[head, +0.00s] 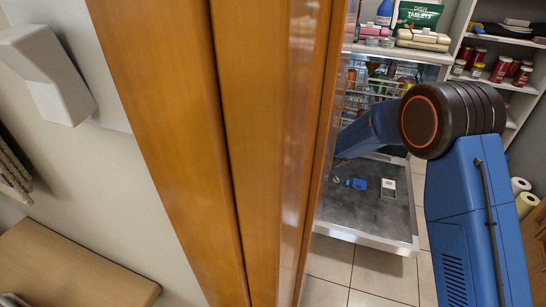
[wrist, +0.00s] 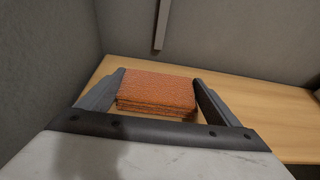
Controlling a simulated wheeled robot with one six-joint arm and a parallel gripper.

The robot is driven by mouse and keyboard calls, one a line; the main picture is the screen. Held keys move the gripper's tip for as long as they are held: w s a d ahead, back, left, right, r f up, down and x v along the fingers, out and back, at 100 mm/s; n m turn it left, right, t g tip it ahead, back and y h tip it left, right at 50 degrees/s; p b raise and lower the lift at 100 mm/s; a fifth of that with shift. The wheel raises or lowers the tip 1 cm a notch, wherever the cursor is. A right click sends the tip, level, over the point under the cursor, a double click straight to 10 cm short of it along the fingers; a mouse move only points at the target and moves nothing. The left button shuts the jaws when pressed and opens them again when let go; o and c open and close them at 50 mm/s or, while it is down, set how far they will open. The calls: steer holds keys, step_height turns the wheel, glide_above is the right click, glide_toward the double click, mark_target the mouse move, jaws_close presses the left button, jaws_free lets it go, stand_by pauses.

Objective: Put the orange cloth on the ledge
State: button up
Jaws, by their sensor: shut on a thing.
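The orange cloth (wrist: 157,92), a folded thick block with layered edges, is in the middle of the wrist view. My gripper (wrist: 160,76) has one finger at each side of it and is shut on it. A light wooden surface (wrist: 250,112), which looks like a ledge, lies beneath and around the cloth in that view. I cannot tell whether the cloth touches the wood. In the head view the gripper and cloth are hidden. A wooden ledge (head: 70,265) shows at lower left there; I cannot tell whether it is the same surface.
In the head view an orange-brown wooden post (head: 265,150) blocks the middle. A grey-topped platform (head: 375,212) with small items and stocked shelves (head: 497,82) stand at right.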

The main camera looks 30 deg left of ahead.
steer(key=shift+f, duration=0.1)
steer(key=o, duration=1)
steer(key=shift+d+r, duration=0.2)
steer(key=shift+d, duration=0.05)
steer(key=v, duration=1.1)
steer(key=shift+d, duration=0.2)
